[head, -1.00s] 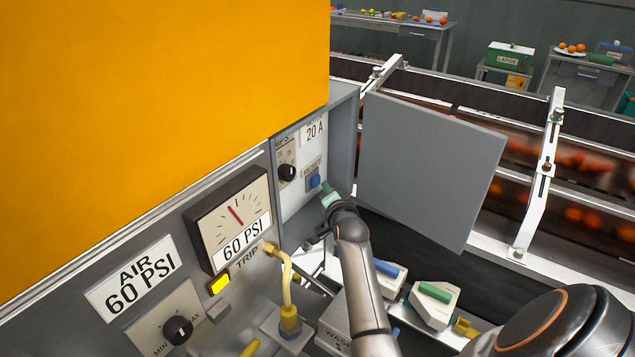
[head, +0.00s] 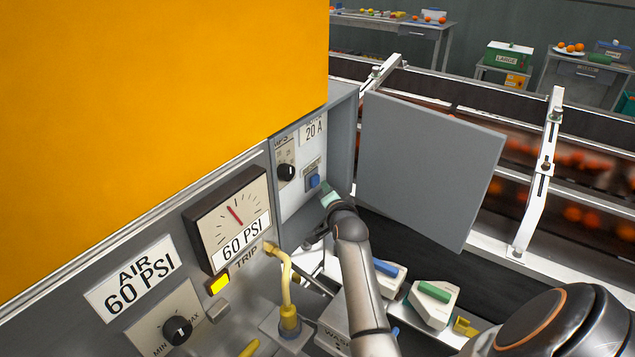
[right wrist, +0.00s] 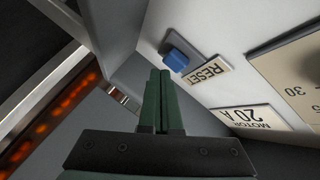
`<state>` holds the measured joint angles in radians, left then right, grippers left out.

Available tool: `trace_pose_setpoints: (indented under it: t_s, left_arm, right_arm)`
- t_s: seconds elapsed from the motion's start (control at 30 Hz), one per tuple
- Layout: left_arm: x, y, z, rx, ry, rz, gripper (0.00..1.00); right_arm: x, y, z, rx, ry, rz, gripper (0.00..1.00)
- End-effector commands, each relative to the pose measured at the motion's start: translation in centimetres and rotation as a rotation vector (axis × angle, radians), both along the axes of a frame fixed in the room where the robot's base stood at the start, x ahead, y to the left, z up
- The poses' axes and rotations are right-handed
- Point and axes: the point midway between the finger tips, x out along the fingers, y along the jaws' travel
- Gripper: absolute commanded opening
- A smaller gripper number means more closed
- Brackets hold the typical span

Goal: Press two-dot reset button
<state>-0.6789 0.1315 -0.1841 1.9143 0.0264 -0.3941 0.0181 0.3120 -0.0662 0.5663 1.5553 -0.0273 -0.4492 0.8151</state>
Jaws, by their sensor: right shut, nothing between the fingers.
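A blue reset button (head: 313,181) sits on the white panel inside the open box, under the 20 A label. In the right wrist view the blue button (right wrist: 176,60) stands out beside the RESET plate (right wrist: 207,72). No dots can be made out on it. My right gripper (head: 325,191) is just to the right of and below the button, with its green fingers closed together and empty. In the right wrist view the fingertips (right wrist: 159,73) lie close to the button, with a gap showing between them. My left gripper is out of view.
A black selector knob (head: 287,172) is left of the button. The grey box door (head: 430,170) stands open at right. A yellow lamp (head: 219,284) marked TRIP is lit below the 60 PSI gauge (head: 232,218). A yellow hose (head: 286,285) curves up in front.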

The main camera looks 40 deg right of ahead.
Motion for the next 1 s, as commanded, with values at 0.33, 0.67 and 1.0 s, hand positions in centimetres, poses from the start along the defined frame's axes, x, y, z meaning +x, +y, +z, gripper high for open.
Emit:
trace_pose_setpoints:
  t_s: [0.33,0.67,1.0]
  left_arm:
    - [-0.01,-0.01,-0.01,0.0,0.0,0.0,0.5]
    - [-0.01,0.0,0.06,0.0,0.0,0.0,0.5]
    - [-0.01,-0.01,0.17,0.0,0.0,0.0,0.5]
  right_arm:
    - [0.0,-0.01,0.01,0.0,0.0,0.0,0.0]
    - [0.24,0.08,0.02,0.001,0.0,0.0,0.0]
    - [0.89,0.28,-0.01,0.0,0.0,0.0,0.0]
